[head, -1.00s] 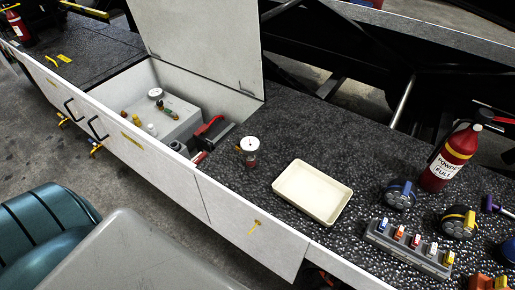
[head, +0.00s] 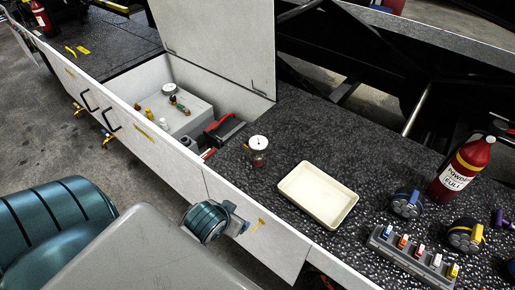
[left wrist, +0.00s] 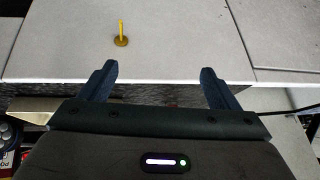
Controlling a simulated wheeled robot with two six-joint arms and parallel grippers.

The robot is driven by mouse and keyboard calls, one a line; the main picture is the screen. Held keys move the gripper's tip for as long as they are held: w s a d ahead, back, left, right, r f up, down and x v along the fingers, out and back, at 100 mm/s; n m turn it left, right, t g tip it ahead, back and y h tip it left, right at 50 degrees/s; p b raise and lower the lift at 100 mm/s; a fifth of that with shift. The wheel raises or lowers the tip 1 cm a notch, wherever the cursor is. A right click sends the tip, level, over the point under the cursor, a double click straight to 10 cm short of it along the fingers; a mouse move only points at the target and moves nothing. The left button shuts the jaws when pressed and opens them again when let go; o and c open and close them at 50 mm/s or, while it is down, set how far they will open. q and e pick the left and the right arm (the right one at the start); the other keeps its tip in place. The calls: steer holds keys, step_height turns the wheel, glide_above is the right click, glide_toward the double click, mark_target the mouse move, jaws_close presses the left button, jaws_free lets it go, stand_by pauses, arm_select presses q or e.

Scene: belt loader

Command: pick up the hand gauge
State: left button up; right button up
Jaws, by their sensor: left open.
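A gauge with a round white dial (head: 258,144) and a reddish lower part stands upright on the black textured deck (head: 285,125), left of the cream tray. A second white-dialed gauge (head: 169,89) is on the grey box inside the open compartment; I cannot tell which is the hand gauge. My left gripper (left wrist: 160,80) is open and empty in the left wrist view, facing a white panel with a yellow latch (left wrist: 121,36). In the head view, my left wrist is by the white front panel, below and left of the deck gauge, apart from it. My right gripper is not in view.
The empty cream tray (head: 310,216) lies right of the deck gauge. A rack of colored pieces (head: 408,259), a blue-ringed device (head: 407,203) and a red extinguisher (head: 461,168) are farther right. The compartment's raised lid (head: 220,40) stands behind its bin.

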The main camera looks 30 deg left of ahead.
mark_target(258, 143)
arm_select(q)
steer(key=w+a+r+t, duration=0.2)
steer(key=w, duration=0.4)
steer(key=w+a+r+n+t, duration=0.1)
steer(key=w+a+r+t, duration=0.1)
steer(key=w, duration=0.5)
steer(key=w+a+r+n+t+p, duration=0.1)
steer(key=w+a+r+t, duration=0.1)
steer(key=w, duration=0.5)
steer(key=shift+w+r+t+y, duration=0.15)
steer(key=shift+r+t+y, duration=0.15)
steer(key=shift+r+t, duration=0.35)
steer(key=shift+g+p+x, duration=0.25)
steer(key=shift+p+x, duration=0.35)
steer(key=shift+x, duration=0.15)
steer(key=p+x, duration=0.1)
steer(key=x, duration=0.3)
steer(key=shift+d, duration=0.1)
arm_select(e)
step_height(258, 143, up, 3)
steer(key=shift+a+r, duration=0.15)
arm_select(q)
steer(key=c, duration=1.4)
steer(key=shift+c, duration=0.2)
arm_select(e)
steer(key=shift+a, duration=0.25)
